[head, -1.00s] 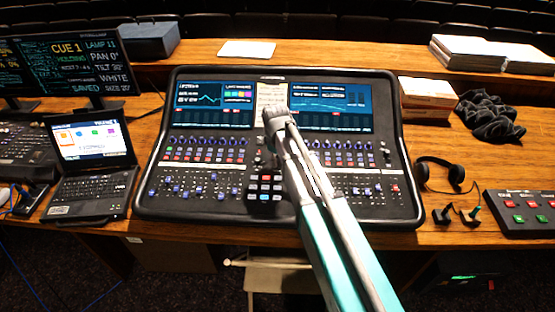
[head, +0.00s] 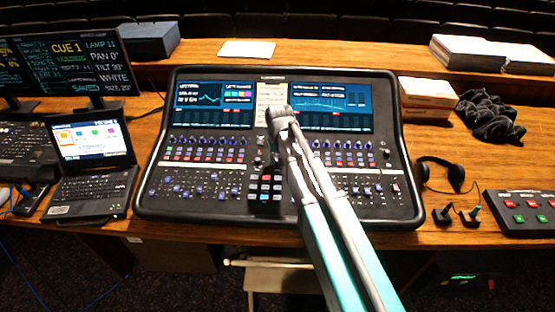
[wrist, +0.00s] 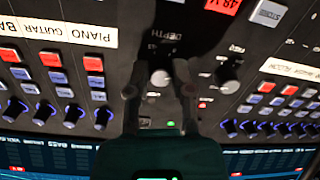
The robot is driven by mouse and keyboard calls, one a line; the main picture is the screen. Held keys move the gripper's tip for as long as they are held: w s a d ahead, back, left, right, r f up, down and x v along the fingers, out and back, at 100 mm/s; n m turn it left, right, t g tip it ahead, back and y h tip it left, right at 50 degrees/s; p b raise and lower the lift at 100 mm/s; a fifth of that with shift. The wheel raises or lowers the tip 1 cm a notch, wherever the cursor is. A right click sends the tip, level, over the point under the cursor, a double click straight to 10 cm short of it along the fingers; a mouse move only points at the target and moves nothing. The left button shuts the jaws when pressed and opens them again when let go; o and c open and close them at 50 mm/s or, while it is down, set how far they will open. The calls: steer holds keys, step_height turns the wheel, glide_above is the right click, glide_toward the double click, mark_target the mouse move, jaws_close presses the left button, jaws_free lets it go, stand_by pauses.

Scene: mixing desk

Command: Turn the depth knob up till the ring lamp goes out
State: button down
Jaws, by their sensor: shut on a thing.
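The depth knob (wrist: 160,78) is a pale round knob on the dark panel, beside the upside-down DEPTH label in the wrist view. My gripper (wrist: 160,70) is shut on it, with one dark finger on each side. In the head view my gripper (head: 268,152) reaches down to the middle of the mixing desk (head: 215,215), below the screens, and the knob is hidden behind it. I cannot make out the ring lamp for certain; small green lights show near my gripper in the wrist view.
Another knob (wrist: 228,77) stands close to the right finger in the wrist view, and a row of blue knobs (wrist: 42,110) lies left. A laptop (head: 90,165) stands left of the desk; headphones (head: 445,172) and a button box (head: 525,208) lie right.

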steer(key=shift+m, duration=1.6)
steer(key=c, duration=0.5)
jaws_free()
steer(key=shift+n, duration=0.3)
